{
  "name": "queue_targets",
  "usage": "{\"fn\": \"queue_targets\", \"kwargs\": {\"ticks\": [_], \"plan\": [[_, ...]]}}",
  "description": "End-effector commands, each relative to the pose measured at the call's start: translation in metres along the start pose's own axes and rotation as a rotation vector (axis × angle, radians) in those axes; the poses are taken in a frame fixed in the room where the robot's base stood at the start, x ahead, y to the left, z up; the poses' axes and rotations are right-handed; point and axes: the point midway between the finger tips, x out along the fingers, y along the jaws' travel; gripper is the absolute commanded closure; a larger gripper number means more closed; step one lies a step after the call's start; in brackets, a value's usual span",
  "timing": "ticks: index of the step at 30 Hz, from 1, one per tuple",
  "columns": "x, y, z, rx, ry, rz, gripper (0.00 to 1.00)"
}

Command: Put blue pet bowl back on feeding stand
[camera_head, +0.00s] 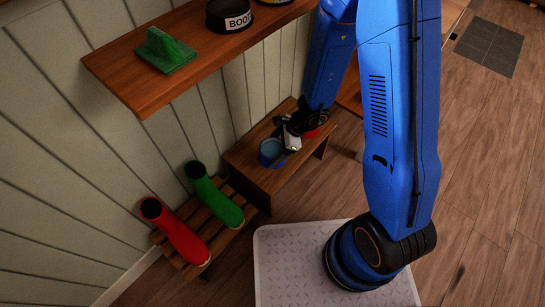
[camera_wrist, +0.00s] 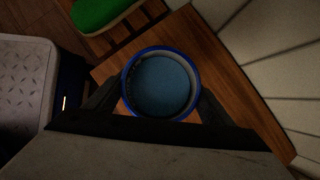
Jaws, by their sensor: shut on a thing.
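The blue pet bowl (camera_head: 270,152) is at the left end of the low wooden feeding stand (camera_head: 245,160) by the wall. In the wrist view the bowl (camera_wrist: 161,85) is upright, round and blue-rimmed, over the brown wooden top of the stand (camera_wrist: 190,52). My gripper (camera_head: 282,150) is shut on the bowl, with one dark finger on each side of it in the wrist view (camera_wrist: 158,106). I cannot tell whether the bowl's base touches the wood. Part of the stand is hidden behind my arm.
A slatted rack (camera_head: 228,226) with a green boot (camera_head: 215,199) and a red boot (camera_head: 177,232) stands left of the stand. Open floor (camera_head: 480,190) lies right.

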Motion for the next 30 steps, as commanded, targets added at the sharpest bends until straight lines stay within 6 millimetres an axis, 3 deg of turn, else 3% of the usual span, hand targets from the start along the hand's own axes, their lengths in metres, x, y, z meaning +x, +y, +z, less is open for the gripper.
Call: {"fn": "queue_targets", "kwargs": {"ticks": [15, 29, 30], "plan": [[0.036, 0.0, -0.02, 0.001, 0.0, 0.001, 0.62], [0.04, 0.0, -0.023, 0.0, 0.0, 0.0, 0.62], [0.039, 0.0, -0.023, -0.001, 0.0, -0.001, 0.14]]}}
